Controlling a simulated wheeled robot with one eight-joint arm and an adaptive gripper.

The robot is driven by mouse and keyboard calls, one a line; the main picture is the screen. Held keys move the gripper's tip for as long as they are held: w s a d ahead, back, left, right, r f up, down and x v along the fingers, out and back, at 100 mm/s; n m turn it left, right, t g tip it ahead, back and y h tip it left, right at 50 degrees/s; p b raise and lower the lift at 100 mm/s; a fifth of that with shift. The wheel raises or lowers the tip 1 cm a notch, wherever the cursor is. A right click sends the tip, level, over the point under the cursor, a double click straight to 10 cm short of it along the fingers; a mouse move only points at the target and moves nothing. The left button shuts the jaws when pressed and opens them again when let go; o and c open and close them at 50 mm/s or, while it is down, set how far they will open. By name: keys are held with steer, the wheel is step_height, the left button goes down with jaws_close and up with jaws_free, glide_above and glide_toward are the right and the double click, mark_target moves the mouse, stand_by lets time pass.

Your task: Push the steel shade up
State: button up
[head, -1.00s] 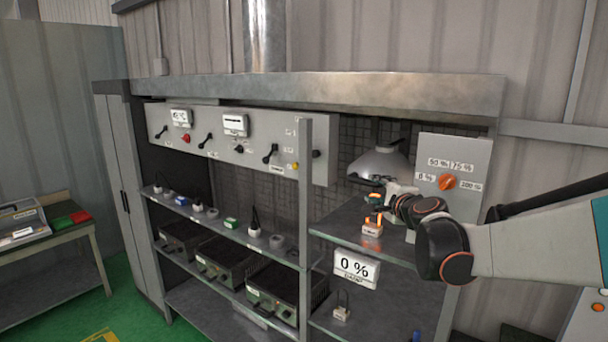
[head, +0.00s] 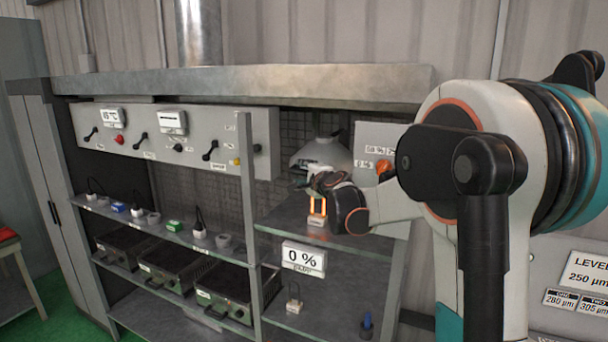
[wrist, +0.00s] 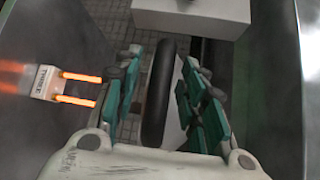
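The steel shade (head: 318,151) is a grey dome hanging under the hood, above the right shelf. My gripper (head: 314,180) is just below and in front of its lower edge in the head view. In the wrist view the gripper's teal finger pads (wrist: 160,95) are spread apart. A dark, long oval piece (wrist: 160,90), perhaps the shade's handle, shows between them; I cannot tell whether they touch it. The heating element (head: 317,211) stands on the shelf with glowing orange rods. It also shows at the left in the wrist view (wrist: 46,82).
A control box with an orange knob (head: 384,165) stands right of the shade, partly behind my arm. A post (head: 246,190) divides the shelves on the left. A "0 %" display (head: 303,258) hangs at the shelf's front. A pale block (wrist: 192,16) shows in the wrist view.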

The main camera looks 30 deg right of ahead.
jaws_close()
step_height(320, 180, up, 14)
steer(key=p, duration=0.4)
steer(key=shift+f, duration=0.2)
steer(key=shift+d, duration=0.1)
jaws_free()
steer(key=s+a+r, duration=0.1)
steer(key=s, duration=0.6)
steer(key=shift+s, duration=0.2)
